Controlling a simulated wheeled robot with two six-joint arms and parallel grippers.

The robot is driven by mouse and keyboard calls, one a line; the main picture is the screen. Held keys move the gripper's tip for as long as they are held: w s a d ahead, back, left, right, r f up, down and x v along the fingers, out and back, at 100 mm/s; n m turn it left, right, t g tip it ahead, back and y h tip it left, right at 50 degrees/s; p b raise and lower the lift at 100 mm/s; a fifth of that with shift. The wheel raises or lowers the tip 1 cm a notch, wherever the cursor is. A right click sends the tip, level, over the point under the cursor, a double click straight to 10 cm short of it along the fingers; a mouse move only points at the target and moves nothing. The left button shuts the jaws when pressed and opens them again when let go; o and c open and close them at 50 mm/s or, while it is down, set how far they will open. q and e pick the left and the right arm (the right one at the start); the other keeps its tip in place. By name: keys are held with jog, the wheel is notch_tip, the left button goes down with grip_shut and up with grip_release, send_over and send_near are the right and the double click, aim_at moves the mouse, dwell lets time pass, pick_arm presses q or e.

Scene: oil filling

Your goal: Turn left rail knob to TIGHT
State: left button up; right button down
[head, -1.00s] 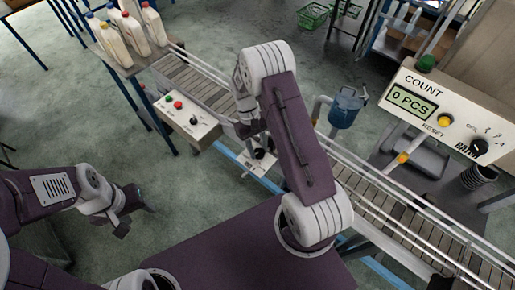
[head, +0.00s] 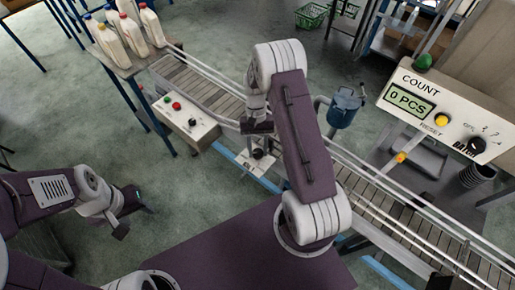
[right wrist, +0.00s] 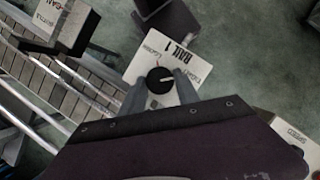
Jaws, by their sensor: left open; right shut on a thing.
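The left rail knob (right wrist: 159,80) is a round black knob on a white plate (right wrist: 188,55) marked RAIL 1 in the right wrist view. A light mark shows on the knob, but I cannot read its setting surely. My right gripper (right wrist: 154,90) is shut on the knob, one grey finger on each side. In the head view the white plate (head: 262,165) is at the near side of the conveyor, below my right gripper (head: 258,138); the knob is hard to make out there. My left gripper (head: 130,212) is open and empty over the floor at the left.
The conveyor (head: 192,82) with its rails runs from upper left to lower right. A control box (head: 186,120) with buttons sits left of the plate. Several bottles (head: 128,30) stand on the far-left table. A blue tank (head: 345,106) and a COUNT panel (head: 445,110) are at the right.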

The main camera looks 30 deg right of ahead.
jog(key=c, duration=0.9)
grip_release()
jog(key=shift+s, duration=0.1)
jog(key=shift+r, duration=0.15)
jog(key=b+v, duration=0.2)
jog(key=v, duration=0.6)
jog(key=shift+w+d+r, duration=0.1)
jog(key=shift+w+r, duration=0.15)
jog(key=shift+r, duration=0.1)
jog(key=shift+b, duration=0.3)
